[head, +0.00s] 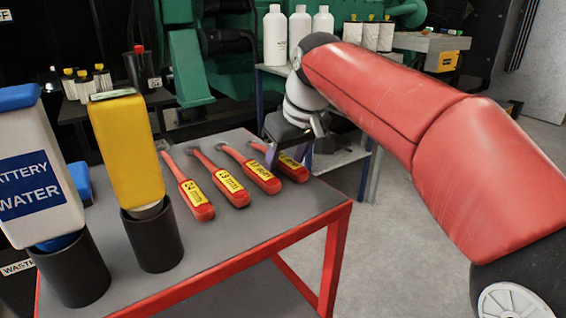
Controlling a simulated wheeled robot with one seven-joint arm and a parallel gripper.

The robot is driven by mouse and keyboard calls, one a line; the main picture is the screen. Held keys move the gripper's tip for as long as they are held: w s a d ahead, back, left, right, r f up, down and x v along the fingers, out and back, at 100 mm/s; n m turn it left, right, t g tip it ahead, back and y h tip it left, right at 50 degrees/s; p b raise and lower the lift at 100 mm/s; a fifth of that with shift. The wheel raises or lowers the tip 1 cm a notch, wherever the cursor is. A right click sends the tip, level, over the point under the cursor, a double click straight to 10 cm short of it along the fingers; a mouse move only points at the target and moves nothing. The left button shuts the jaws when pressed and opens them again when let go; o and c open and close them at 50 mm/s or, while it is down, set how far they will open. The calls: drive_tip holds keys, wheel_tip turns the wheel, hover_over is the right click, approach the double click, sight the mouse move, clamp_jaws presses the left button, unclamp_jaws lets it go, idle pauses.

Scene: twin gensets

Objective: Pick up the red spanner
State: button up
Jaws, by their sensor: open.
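Several red-handled spanners with yellow labels lie side by side on the grey top of the red-framed table. From left to right they are the leftmost spanner (194,200), a second spanner (233,190), a third spanner (263,180) and the rightmost spanner (293,172). The labels are too small to read surely. My gripper (289,155) is open and points down at the far right of the row, over or just behind the rightmost spanner. It hides part of that spanner's far end. I cannot tell whether the fingers touch it.
A yellow bottle (127,145) stands upside down in a black cup (155,240) left of the spanners. A battery water bottle (35,180) stands in another black cup (75,272). The table's front right corner (325,200) is bare. White bottles (274,38) stand behind.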

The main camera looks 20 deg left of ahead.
drive_tip(key=shift+f, duration=0.1)
drive_tip(key=shift+c, duration=0.2)
clamp_jaws()
wheel_tip(320, 180, up, 10)
drive_tip(key=p, duration=0.3)
drive_tip(key=shift+r, duration=0.2)
